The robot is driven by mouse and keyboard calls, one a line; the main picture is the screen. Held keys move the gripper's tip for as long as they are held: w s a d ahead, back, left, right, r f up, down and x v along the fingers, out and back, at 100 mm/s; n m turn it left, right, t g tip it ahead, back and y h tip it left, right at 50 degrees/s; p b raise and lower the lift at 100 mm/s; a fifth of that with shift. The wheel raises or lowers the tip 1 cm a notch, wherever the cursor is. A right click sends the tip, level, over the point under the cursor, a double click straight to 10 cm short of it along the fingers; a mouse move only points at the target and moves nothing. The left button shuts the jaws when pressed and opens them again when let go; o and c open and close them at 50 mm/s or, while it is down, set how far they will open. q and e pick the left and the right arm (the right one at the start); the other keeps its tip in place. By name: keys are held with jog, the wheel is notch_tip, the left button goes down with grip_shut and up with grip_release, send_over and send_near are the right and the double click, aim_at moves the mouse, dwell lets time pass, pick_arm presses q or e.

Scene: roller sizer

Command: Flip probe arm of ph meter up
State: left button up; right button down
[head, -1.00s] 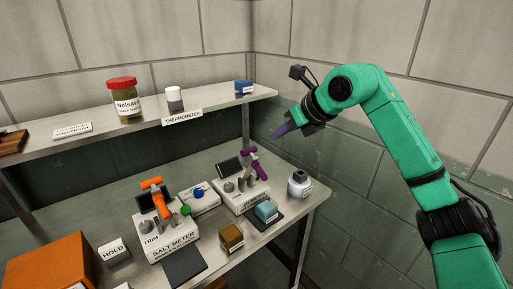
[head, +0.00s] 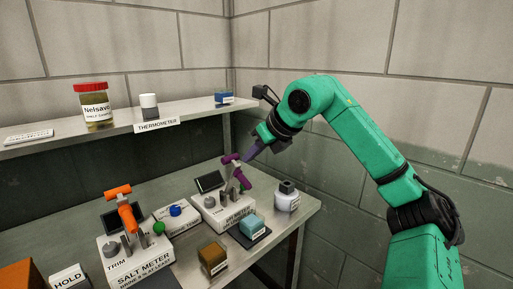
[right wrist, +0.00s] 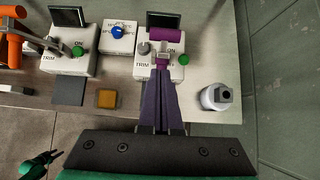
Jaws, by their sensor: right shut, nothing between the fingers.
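The meter with the purple probe arm stands at the right of the table; its white body (head: 222,214) carries a small dark screen and grey posts. Its purple probe arm (head: 238,172) leans up from the body, with a crossbar at its top. In the right wrist view the purple crossbar (right wrist: 166,34) lies just beyond my fingertips. My right gripper (head: 252,150) is shut and empty, its dark purple fingers beside the probe arm in the head view. Whether they touch it I cannot tell. The meter's label is too small to read surely.
The salt meter (head: 135,259) with an orange arm (head: 127,212) stands to the left. A teal block (head: 252,226), a brown block (head: 213,256) and a white-grey bottle (head: 287,197) are near. A shelf (head: 185,118) with a jar (head: 95,106) runs behind.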

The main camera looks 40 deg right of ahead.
aim_at(232, 161)
jog(key=shift+x, duration=1.1)
jog(key=w+p, duration=0.3)
jog(key=shift+w+f, duration=0.1)
jog(key=shift+w, duration=0.2)
jog(key=shift+w+f, duration=0.25)
jog(key=shift+w, duration=0.05)
